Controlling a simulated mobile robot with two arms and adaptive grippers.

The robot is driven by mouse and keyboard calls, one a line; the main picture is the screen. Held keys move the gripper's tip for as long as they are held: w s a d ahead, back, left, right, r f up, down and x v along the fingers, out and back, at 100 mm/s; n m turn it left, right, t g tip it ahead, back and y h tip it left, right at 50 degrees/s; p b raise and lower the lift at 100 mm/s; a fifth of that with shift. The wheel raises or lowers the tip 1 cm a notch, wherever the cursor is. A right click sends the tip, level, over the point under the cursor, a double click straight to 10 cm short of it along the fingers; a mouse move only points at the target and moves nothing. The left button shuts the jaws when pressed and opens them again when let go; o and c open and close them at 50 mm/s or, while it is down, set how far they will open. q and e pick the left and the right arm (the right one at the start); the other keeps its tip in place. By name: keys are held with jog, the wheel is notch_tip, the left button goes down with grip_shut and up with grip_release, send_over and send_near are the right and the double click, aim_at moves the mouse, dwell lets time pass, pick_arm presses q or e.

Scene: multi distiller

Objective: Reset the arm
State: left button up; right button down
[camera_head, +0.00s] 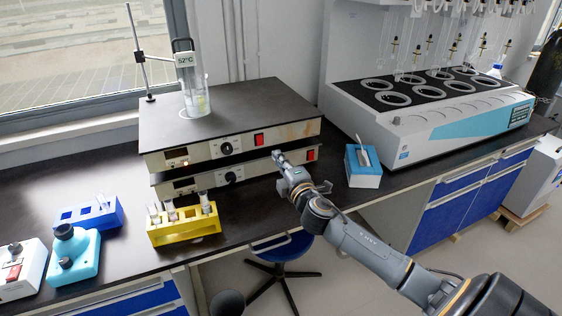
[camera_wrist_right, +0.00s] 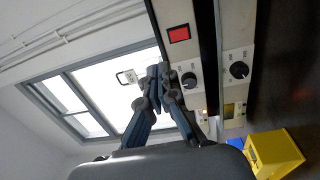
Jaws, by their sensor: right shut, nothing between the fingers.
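My right arm reaches in from the lower right of the head view. Its gripper (camera_head: 279,157) is in front of the stacked hotplates, close to the lower unit's front panel. In the right wrist view the fingers of the right gripper (camera_wrist_right: 159,72) are closed together with nothing between them. The upper hotplate (camera_head: 250,108) has a red switch and a black knob, and the lower hotplate (camera_head: 190,186) sits beneath it. I cannot tell whether the gripper touches the lower panel. My left gripper does not show.
A yellow rack (camera_head: 184,228) with tubes and a blue rack (camera_head: 98,216) stand at the left. A blue box (camera_head: 362,167) lies right of the gripper. The multi distiller (camera_head: 430,125) stands at the right. A beaker (camera_head: 196,100) with a thermometer stands on the upper hotplate.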

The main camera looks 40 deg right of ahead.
jog(key=shift+s+a, duration=0.1)
jog(key=shift+s, duration=0.4)
jog(key=shift+f, duration=0.1)
